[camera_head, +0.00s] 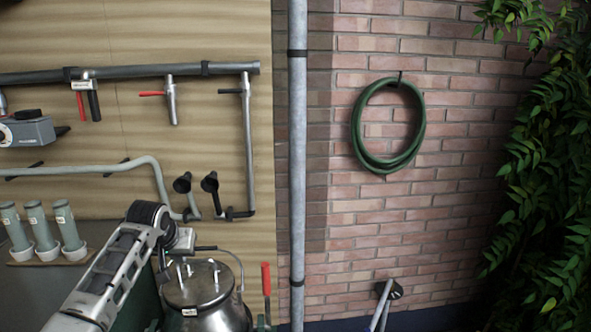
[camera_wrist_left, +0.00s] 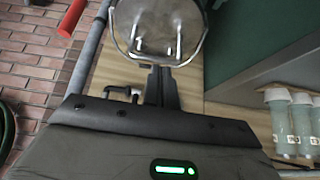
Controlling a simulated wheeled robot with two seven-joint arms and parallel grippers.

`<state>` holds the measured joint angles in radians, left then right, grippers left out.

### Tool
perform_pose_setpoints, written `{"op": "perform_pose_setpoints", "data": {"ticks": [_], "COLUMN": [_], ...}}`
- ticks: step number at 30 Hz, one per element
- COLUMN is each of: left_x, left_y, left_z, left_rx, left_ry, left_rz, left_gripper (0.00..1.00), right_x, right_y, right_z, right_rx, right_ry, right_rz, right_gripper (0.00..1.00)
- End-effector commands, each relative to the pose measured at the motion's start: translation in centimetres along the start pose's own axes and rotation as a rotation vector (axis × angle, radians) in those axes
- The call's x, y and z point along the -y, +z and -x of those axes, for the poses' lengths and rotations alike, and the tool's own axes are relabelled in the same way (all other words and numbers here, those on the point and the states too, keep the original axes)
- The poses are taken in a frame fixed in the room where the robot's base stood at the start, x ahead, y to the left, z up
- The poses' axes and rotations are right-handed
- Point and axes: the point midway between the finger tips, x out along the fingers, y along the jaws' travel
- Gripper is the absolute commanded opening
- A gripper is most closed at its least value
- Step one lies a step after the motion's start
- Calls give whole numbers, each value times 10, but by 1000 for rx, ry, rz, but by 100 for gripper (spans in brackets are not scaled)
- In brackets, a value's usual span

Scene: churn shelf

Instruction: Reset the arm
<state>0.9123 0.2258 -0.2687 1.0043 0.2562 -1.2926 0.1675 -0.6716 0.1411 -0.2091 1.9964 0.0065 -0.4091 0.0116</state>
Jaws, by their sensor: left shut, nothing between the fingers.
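My left arm comes in from the lower left in the head view and ends beside the milk churn. My left gripper (camera_head: 163,262) is small and dark there, partly merged with what lies behind it. In the left wrist view my left gripper (camera_wrist_left: 160,78) shows dark fingers that are shut and empty. They point toward the steel churn (camera_head: 205,290), apart from its lid (camera_wrist_left: 160,28) as far as I can tell. My right gripper is not in view.
Grey cups (camera_head: 38,225) stand on a shelf at left; they also show in the left wrist view (camera_wrist_left: 293,125). Pipes with valves (camera_head: 170,100) line the board. A red handle (camera_head: 266,279) is right of the churn. A downpipe (camera_head: 297,150), green hose (camera_head: 418,140) and foliage (camera_head: 550,190) are farther right.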

Motion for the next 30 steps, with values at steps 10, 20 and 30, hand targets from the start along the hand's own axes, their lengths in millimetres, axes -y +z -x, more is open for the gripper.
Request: {"op": "perform_pose_setpoints", "data": {"ticks": [10, 20, 30], "left_x": [-27, -71, -95], "left_y": [91, 266, 408], "left_z": [-50, -63, 22], "left_rx": [-46, -154, -292], "left_ry": [42, 147, 235], "left_rz": [-85, -183, -201], "left_gripper": [0, 0, 0], "right_x": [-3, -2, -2], "right_y": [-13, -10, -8], "right_z": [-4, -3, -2], "right_rx": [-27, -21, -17], "right_ry": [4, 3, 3], "right_rz": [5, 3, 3], "right_gripper": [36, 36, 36]}}
